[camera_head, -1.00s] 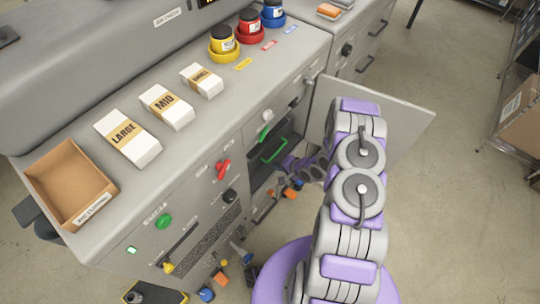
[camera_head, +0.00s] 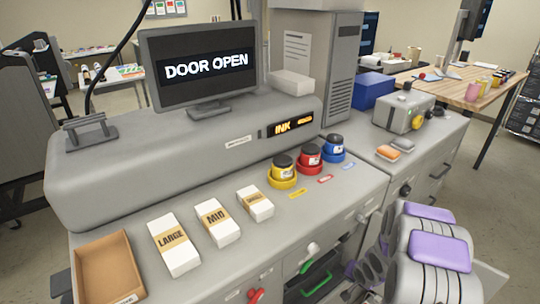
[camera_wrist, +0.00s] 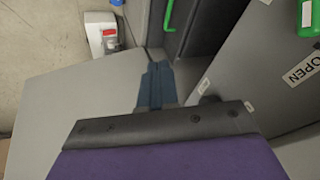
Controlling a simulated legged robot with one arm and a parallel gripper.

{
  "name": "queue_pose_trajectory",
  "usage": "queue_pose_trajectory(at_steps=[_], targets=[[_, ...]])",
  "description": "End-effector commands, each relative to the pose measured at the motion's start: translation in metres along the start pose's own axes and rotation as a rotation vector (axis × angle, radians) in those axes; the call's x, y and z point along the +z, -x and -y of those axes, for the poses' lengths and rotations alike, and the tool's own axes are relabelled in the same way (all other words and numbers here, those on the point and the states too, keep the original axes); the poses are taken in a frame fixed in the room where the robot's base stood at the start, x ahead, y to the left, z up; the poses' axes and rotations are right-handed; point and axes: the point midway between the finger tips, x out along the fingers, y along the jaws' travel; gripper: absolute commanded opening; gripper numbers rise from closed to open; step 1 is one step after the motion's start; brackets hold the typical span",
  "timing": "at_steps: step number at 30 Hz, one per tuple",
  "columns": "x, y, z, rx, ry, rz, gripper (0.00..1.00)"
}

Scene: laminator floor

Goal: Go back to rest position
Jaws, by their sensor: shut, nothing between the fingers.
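My gripper (camera_wrist: 155,85) shows in the wrist view as narrow blue-grey fingers, closed together and empty. It points toward the cabinet opening, between a pale grey open door panel (camera_wrist: 75,100) and the grey machine front (camera_wrist: 240,80). In the head view my purple and grey arm is at the lower right, in front of the machine; the gripper itself cannot be made out there. A green handle (camera_wrist: 169,14) lies beyond the fingertips in the wrist view, apart from them. It also shows in the head view (camera_head: 316,283).
The monitor (camera_head: 205,65) reads "DOOR OPEN". The counter holds a brown tray (camera_head: 108,268), white boxes marked LARGE (camera_head: 174,243) and MID (camera_head: 217,222), and yellow (camera_head: 283,170), red and blue ink pots. A white item with a red label (camera_wrist: 104,35) is on the floor.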

Motion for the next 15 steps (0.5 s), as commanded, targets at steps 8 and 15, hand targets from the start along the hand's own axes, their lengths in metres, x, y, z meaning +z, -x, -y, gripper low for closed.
queue_pose_trajectory(at_steps=[8,15], targets=[[-0.008,0.098,0.013,0.184,0.138,0.001,0.0],[0.011,0.18,0.012,0.29,0.22,0.069,0.0]])
